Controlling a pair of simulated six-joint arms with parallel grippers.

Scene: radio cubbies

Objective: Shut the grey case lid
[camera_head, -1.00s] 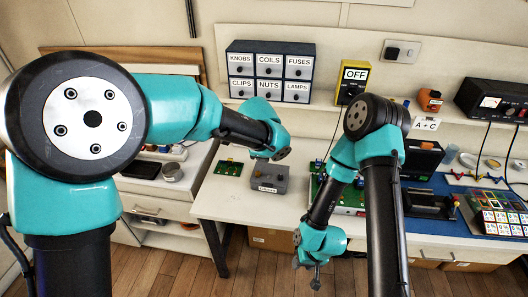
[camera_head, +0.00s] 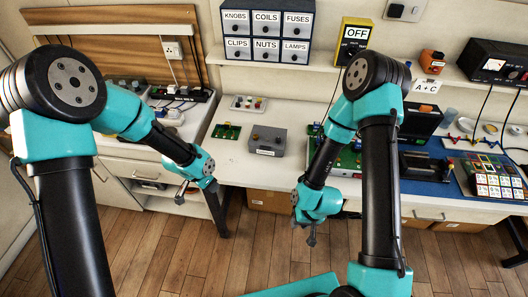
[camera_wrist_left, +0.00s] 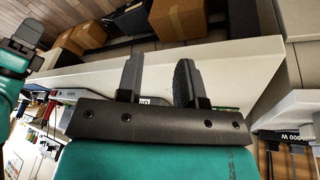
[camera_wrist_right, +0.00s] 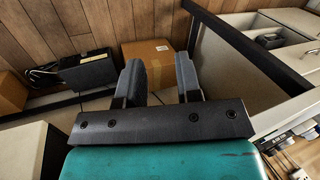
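The grey case (camera_head: 266,141) is a small box with a white label on its front, standing on the white bench in the head view. Small knobs or parts show on its top; I cannot tell how its lid stands. My left gripper (camera_head: 180,197) is apart from the case, to its left and nearer, off the bench's front edge. In the left wrist view its two fingers (camera_wrist_left: 157,75) are spread with nothing between them. My right gripper (camera_head: 312,240) hangs in front of the bench, right of and nearer than the case. In the right wrist view its fingers (camera_wrist_right: 160,78) are spread and empty.
A green circuit board (camera_head: 227,131) lies left of the case, a small tray (camera_head: 248,103) behind it. A larger green board (camera_head: 346,161) lies to its right, partly behind my right arm. Labelled drawers (camera_head: 266,34) stand above. Bare bench lies in front of the case.

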